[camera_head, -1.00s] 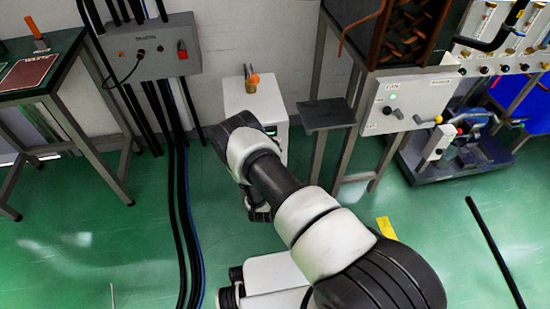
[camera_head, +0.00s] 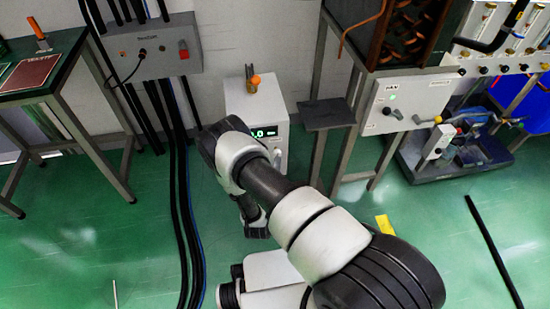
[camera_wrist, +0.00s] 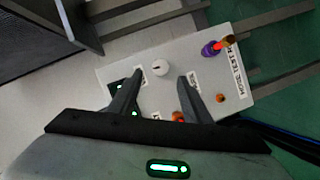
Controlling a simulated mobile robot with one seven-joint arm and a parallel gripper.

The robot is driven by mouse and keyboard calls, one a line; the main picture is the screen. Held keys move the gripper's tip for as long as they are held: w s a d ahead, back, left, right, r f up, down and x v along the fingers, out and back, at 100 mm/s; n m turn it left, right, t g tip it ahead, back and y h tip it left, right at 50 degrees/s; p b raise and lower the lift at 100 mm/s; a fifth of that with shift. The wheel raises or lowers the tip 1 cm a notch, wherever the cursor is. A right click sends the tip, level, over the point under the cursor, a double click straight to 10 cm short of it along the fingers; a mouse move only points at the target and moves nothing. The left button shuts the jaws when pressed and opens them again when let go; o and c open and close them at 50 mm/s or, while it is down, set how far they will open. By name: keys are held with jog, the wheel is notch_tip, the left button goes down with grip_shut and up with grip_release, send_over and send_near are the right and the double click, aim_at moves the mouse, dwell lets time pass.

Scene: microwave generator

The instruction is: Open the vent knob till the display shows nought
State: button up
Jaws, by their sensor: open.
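A white cabinet (camera_head: 255,100) stands by the wall, with a lit green display (camera_head: 264,132) on its front. The display's visible end reads ".0"; the digit before it is partly hidden by my arm. The labels are too blurred to tell which is the vent knob. My gripper (camera_wrist: 160,77) is open; its fingertips appear either side of the white knob, with contact not clear.
A brass fitting with an orange part (camera_head: 253,80) stands on the cabinet. A small dark shelf (camera_head: 326,114) is close on its right. Black hoses (camera_head: 183,220) run down at left. A green-topped bench (camera_head: 60,58) is far left.

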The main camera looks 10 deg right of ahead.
jog(key=p+v, duration=0.1)
jog(key=v, duration=1)
jog(key=shift+p, duration=0.4)
